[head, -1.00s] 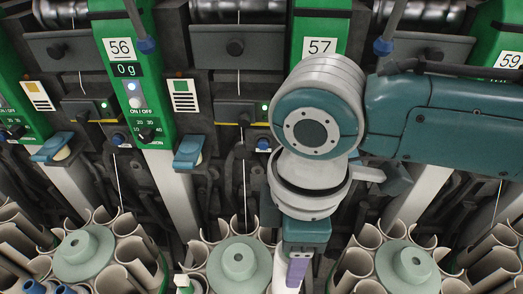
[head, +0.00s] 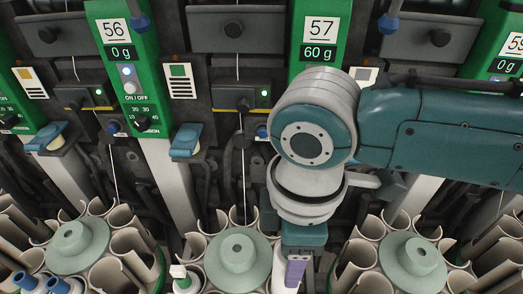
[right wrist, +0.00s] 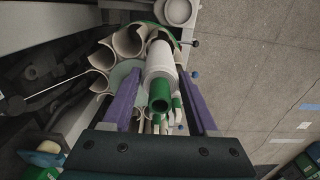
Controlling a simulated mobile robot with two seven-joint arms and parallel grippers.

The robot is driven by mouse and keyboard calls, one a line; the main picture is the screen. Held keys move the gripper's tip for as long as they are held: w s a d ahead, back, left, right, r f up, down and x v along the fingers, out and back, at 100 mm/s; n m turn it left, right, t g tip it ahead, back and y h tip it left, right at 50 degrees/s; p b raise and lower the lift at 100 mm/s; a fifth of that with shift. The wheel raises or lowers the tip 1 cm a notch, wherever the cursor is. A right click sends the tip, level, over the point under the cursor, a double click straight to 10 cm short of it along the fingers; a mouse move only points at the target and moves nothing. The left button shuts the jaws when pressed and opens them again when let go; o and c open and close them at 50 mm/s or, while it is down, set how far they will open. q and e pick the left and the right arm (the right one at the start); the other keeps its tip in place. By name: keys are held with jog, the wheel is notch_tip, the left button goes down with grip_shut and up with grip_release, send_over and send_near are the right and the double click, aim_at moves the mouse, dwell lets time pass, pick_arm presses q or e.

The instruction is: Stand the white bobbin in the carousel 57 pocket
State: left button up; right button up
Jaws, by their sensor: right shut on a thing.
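My right gripper (right wrist: 163,108) has purple fingers and is shut on the white bobbin (right wrist: 160,68), which has a green tube end. In the head view, one purple finger (head: 295,271) shows beside the right edge of the middle carousel (head: 269,220), which stands below and between panel 56 and panel 57 (head: 321,31). A white surface is visible beside that finger; the bobbin's lower end is out of sight there. In the right wrist view, open beige pockets (right wrist: 128,40) lie just beyond and left of the bobbin. I cannot tell whether it is inside a pocket. My left gripper is not in view.
A white-and-green bobbin (head: 181,278) stands at the middle carousel's left side. Blue bobbins (head: 57,285) are at the left carousel. Another carousel (head: 411,257) stands on the right. In the right wrist view, open floor (right wrist: 260,60) lies to the right.

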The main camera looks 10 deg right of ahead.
jog(key=shift+f, duration=0.4)
jog(key=shift+f+b, duration=0.85)
jog(key=shift+f, duration=0.1)
jog(key=shift+f+b, duration=0.85)
jog(key=shift+f, duration=0.4)
